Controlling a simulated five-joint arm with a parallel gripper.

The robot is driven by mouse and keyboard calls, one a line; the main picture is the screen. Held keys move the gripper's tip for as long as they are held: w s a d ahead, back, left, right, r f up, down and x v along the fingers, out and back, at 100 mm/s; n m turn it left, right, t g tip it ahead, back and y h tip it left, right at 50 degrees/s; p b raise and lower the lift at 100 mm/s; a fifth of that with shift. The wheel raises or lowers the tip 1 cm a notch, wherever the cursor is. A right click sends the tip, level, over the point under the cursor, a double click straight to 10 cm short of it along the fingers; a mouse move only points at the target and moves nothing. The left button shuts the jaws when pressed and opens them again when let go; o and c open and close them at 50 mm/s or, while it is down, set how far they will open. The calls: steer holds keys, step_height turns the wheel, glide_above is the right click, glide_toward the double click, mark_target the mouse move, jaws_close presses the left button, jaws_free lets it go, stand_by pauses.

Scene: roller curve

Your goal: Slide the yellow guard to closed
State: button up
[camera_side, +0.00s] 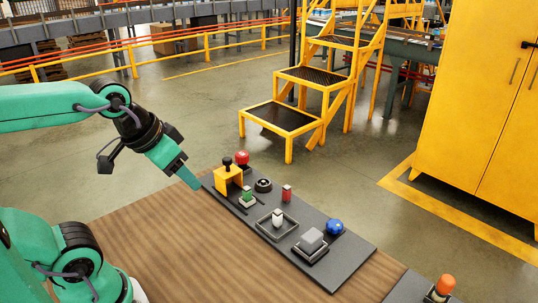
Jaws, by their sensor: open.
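The yellow guard (228,178) is a small hood with a black knob on top, on the far left part of a dark grey panel (345,259). A green button (246,195) stands in front of it to the lower right and looks uncovered. Dark slots run beside the guard. My gripper (196,184) is open and empty, pointing down just left of the guard and apart from it, near the panel's left edge. The gap between its fingers is hard to see from this side.
The panel also carries a red knob (242,157), a black dial (263,185), a red switch (287,193), a white toggle (278,217), a grey block (311,240) and a blue knob (335,227). An orange-capped control (443,286) stands at the lower right. The wooden tabletop (190,245) in front is clear.

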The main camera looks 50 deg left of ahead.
steer(key=n+g, duration=0.5)
steer(key=n, duration=0.4)
glide_above(227, 158)
steer(key=d, duration=0.1)
steer(key=f, duration=0.6)
steer(key=shift+s, duration=0.25)
steer(key=shift+w+a+f+g, duration=0.2)
steer(key=shift+a+f+g, duration=0.15)
steer(key=shift+a, duration=0.1)
steer(key=shift+f, duration=3.9)
